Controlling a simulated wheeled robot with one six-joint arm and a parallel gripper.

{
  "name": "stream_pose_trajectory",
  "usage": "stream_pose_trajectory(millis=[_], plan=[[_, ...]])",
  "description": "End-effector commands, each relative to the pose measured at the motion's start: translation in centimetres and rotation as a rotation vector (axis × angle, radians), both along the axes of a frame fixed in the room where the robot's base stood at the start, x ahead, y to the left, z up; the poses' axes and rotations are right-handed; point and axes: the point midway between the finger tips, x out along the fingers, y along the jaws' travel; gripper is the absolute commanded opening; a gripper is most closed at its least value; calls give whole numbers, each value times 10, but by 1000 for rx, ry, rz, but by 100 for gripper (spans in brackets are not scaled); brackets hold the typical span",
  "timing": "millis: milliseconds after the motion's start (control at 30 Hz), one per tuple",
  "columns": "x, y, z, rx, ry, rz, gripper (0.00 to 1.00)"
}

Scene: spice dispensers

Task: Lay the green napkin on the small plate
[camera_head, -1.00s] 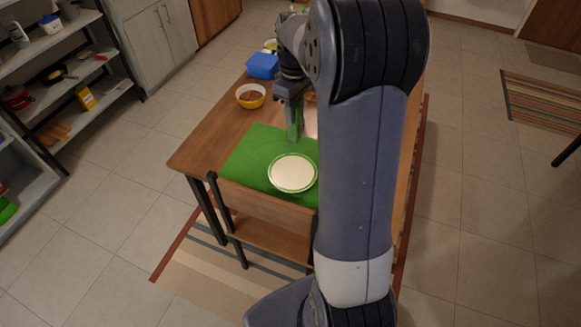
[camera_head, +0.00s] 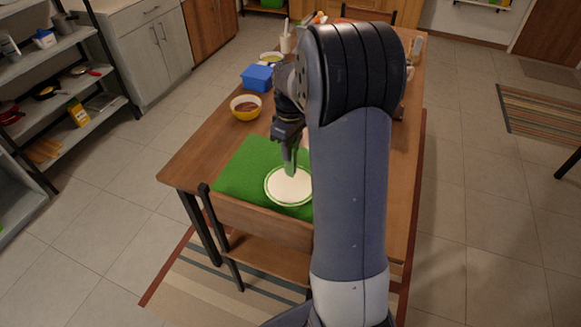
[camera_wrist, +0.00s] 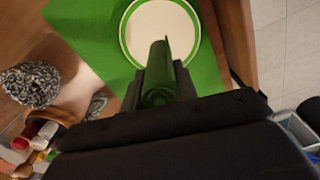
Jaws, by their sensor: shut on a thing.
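My gripper (camera_head: 290,150) is shut on the green napkin (camera_head: 290,163), which looks rolled or folded. In the wrist view the napkin (camera_wrist: 160,72) sticks out between the fingers, over the near part of the small plate. The small plate (camera_head: 283,190) is white with a green rim and lies on a green placemat (camera_head: 238,178). The plate (camera_wrist: 142,28) also shows in the wrist view, with its bare white middle beyond the napkin. I cannot tell whether the napkin touches the plate.
A yellow bowl (camera_head: 246,107) with brown contents and a blue box (camera_head: 257,77) stand farther back on the wooden table (camera_head: 195,148). A chair (camera_head: 255,222) stands at the near edge. In the wrist view a grey speckled thing (camera_wrist: 32,84) lies beside the placemat.

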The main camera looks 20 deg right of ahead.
Motion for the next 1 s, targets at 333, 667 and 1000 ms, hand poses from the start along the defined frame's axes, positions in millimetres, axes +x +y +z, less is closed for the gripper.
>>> stream_pose_trajectory(millis=[333, 667, 1000], plan=[[0, 0, -36, 1, 3, 0, 6], [0, 0, -52, 0, -1, 0, 6], [0, 0, -55, 0, -1, 0, 43]])
